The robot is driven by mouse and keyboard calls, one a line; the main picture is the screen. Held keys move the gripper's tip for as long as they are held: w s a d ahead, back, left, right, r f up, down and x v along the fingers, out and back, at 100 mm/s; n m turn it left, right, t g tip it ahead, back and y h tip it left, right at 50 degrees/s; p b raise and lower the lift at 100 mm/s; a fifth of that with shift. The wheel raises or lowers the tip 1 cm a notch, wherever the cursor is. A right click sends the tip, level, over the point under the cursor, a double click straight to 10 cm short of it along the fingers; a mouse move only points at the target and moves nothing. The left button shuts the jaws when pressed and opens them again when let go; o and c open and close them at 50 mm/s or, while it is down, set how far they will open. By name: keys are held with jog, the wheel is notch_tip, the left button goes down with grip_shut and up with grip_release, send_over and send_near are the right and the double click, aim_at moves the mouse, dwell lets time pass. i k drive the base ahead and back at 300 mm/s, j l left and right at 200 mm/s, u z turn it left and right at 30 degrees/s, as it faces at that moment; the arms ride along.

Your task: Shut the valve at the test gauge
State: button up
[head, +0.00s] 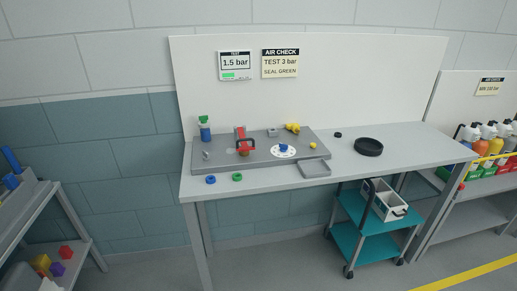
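The test gauge (235,65) is a panel on the white backboard, reading 1.5 bar with a green patch below. A grey fixture plate (212,165) lies on the bench under it. On the plate are a red part with a dark handle (243,142), a blue knob on a white round dial (283,149) and a yellow fitting (292,127). A green-topped blue part (205,129) stands at the plate's left end. I cannot tell which of these is the valve, or its setting. My gripper is not in view.
A blue ring (211,180) and a green ring (237,177) lie on the bench's front edge. A black round dish (368,147) sits to the right. A teal cart (352,211) stands beneath. A shelf with bottles (490,133) is at right; another rack (28,222) is at left.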

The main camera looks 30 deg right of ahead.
aim_at(206, 156)
jog(key=i+j+z, duration=0.25)
jog(key=i+j, duration=0.15)
jog(key=j, duration=0.25)
jog(key=i+j+z, duration=0.15)
jog(key=i+j, duration=0.05)
jog(key=j, duration=0.1)
